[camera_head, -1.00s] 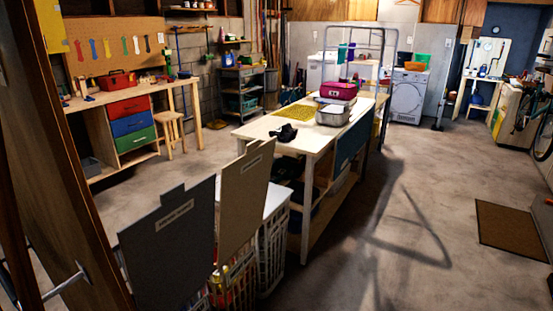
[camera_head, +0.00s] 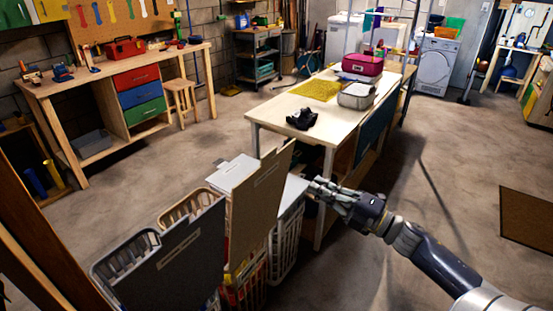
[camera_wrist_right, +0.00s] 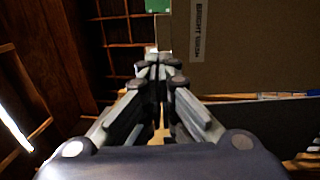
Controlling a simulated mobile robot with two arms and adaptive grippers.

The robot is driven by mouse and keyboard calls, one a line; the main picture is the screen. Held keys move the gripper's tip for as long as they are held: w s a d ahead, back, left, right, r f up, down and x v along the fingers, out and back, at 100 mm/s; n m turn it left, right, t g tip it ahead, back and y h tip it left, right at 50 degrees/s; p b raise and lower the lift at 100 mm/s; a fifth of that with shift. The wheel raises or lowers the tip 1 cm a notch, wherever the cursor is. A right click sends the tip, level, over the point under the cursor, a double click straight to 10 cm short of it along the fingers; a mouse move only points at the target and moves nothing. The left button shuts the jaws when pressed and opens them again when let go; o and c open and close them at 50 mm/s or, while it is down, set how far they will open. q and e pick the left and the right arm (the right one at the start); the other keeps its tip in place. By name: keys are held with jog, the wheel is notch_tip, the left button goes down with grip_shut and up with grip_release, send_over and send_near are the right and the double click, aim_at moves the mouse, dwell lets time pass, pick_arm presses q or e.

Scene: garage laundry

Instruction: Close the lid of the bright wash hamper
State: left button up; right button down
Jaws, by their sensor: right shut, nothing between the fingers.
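The bright wash hamper's tan lid (camera_head: 258,205) stands open and upright in the head view. In the right wrist view the same lid (camera_wrist_right: 255,60) fills the upper right, with a label reading "BRIGHT WASH". The beige rim of its basket (camera_head: 183,206) shows left of the lid, partly hidden by the dark lid in front. My right gripper (camera_head: 316,186) is shut and empty, just right of the tan lid in the picture. Whether it touches the lid cannot be told. In the wrist view its fingers (camera_wrist_right: 160,68) are together. My left gripper is not in view.
A dark grey lid (camera_head: 170,265) stands open on a grey basket (camera_head: 122,255) in front. A hamper with a flat white lid (camera_head: 290,196) stands behind the tan one. The wooden worktable (camera_head: 290,95) is close beyond the gripper.

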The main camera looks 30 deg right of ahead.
aim_at(268, 157)
jog(key=p+x, duration=0.1)
jog(key=x, duration=0.3)
jog(key=p+x, duration=0.1)
jog(key=x, duration=0.3)
jog(key=p+x, duration=0.2)
jog(key=x, duration=0.2)
jog(key=shift+w+d, duration=0.2)
jog(key=shift+w, duration=0.15)
jog(key=shift+w+a, duration=0.25)
jog(key=shift+w, duration=0.15)
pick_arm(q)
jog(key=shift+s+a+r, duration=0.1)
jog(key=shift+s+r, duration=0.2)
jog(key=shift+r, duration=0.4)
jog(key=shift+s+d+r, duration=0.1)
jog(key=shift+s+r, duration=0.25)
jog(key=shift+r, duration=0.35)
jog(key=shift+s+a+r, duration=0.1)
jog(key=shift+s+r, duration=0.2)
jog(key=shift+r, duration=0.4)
pick_arm(e)
jog(key=shift+w, duration=0.1)
